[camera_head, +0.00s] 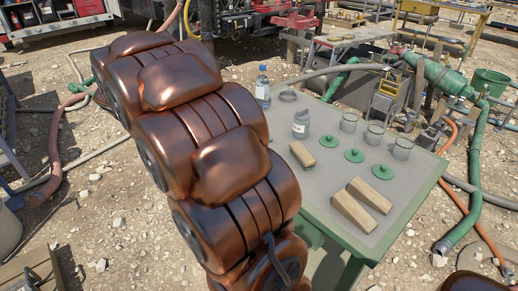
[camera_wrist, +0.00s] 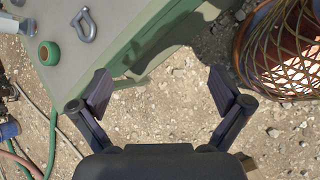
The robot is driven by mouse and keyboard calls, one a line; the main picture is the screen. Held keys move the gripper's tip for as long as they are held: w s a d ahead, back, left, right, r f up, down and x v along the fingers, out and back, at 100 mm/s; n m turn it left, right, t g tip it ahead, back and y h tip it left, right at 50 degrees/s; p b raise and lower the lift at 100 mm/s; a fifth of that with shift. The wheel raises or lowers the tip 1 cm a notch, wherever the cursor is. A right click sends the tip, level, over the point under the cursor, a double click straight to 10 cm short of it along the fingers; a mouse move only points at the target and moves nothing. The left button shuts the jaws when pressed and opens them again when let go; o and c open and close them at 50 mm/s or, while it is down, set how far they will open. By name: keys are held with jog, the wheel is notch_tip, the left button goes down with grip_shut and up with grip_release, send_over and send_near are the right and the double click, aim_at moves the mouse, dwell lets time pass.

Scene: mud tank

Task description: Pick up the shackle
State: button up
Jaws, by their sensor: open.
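The grey metal shackle (camera_wrist: 85,24) lies on the table top near its edge, at the upper left of the wrist view. I cannot make it out for certain in the head view, where my arm covers part of the table. A green tape roll (camera_wrist: 48,53) lies beside it. My gripper (camera_wrist: 160,90) is open and empty, fingers wide apart. In the wrist view the fingers are over the gravel just off the table corner, below and right of the shackle. The fingers are hidden in the head view.
A lattice-covered round object (camera_wrist: 285,50) stands at right in the wrist view. Hoses (camera_wrist: 52,140) lie on the gravel.

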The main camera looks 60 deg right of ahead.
jog(key=w+d+f+n+h+b, duration=0.2)
jog(key=w+d+f+b, duration=0.1)
jog(key=d, duration=0.5)
jog(key=w+d+f+n+g+h+b, duration=0.1)
jog(key=w+d+f+n+b, duration=0.1)
jog(key=d+f, duration=0.3)
jog(key=w+d+f+n+h+b, duration=0.2)
jog(key=w+d+f+n+b, duration=0.1)
jog(key=d, duration=0.8)
jog(key=shift+w+d+f+g+h+b, duration=0.15)
jog(key=shift+w+f+g+h+b, duration=0.15)
jog(key=shift+w+f+b, duration=0.6)
jog(key=shift+r+b+x, duration=0.15)
jog(key=shift+b+x, duration=0.25)
jog(key=shift+x, duration=1.6)
jog(key=shift+r+b+x, duration=0.2)
jog(key=shift+b+x, duration=0.2)
jog(key=shift+x, duration=1.6)
jog(key=shift+s, duration=0.2)
jog(key=shift+c, duration=0.3)
jog(key=c, duration=1.6)
